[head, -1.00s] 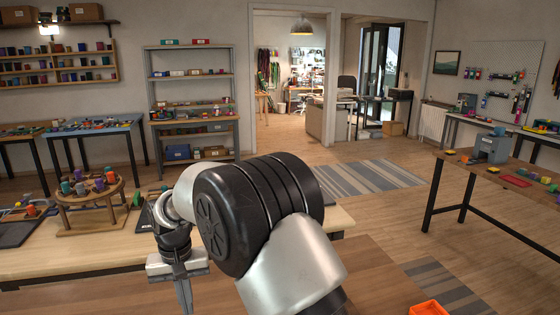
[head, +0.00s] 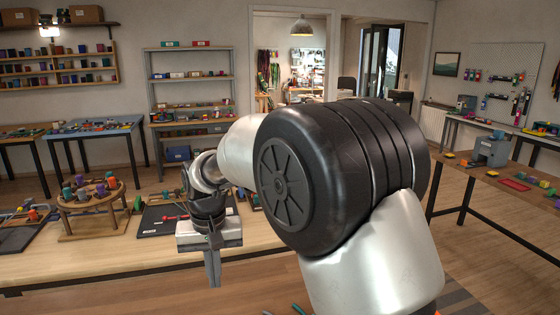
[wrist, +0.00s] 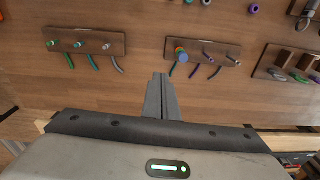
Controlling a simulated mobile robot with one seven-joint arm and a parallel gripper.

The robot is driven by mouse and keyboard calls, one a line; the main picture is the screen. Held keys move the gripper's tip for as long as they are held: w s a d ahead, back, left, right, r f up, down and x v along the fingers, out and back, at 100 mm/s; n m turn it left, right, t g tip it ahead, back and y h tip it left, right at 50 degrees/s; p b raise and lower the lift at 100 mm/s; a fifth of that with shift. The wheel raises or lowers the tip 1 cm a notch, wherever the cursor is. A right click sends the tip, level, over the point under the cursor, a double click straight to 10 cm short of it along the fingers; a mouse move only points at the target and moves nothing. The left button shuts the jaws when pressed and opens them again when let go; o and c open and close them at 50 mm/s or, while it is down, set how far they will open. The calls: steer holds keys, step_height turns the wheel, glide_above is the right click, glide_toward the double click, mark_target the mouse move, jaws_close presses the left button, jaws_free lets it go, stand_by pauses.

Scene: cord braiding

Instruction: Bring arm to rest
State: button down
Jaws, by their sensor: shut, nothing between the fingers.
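My gripper (head: 216,284) points down in the head view, in front of the light wooden bench's front edge. Its fingers are pressed together and hold nothing. In the wrist view the closed fingertips (wrist: 161,78) show over a brown wooden worktop (wrist: 130,87), apart from anything on it. My large black and silver arm joints cover the middle and right of the head view and hide part of the bench.
A round wooden stand (head: 92,205) with colored spools and a dark tray (head: 160,217) with a red tool stand on the light bench. The wrist view shows a left rack (wrist: 85,40) and a middle rack (wrist: 203,51) with cord ends. A table (head: 490,185) stands at the right.

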steer(key=s+d+r+t, duration=0.1)
steer(key=s+d+r, duration=0.2)
steer(key=d+r, duration=0.65)
steer(key=s+d+r+m+t+p, duration=0.1)
steer(key=s+d+r+t, duration=0.1)
steer(key=s+d, duration=0.7)
steer(key=s+d+r+m+t+p, duration=0.1)
steer(key=s+d+r+p, duration=0.1)
steer(key=s+d, duration=0.6)
steer(key=shift+s+d+r+m+t, duration=0.35)
steer(key=shift+d+r, duration=0.25)
steer(key=shift+d, duration=0.5)
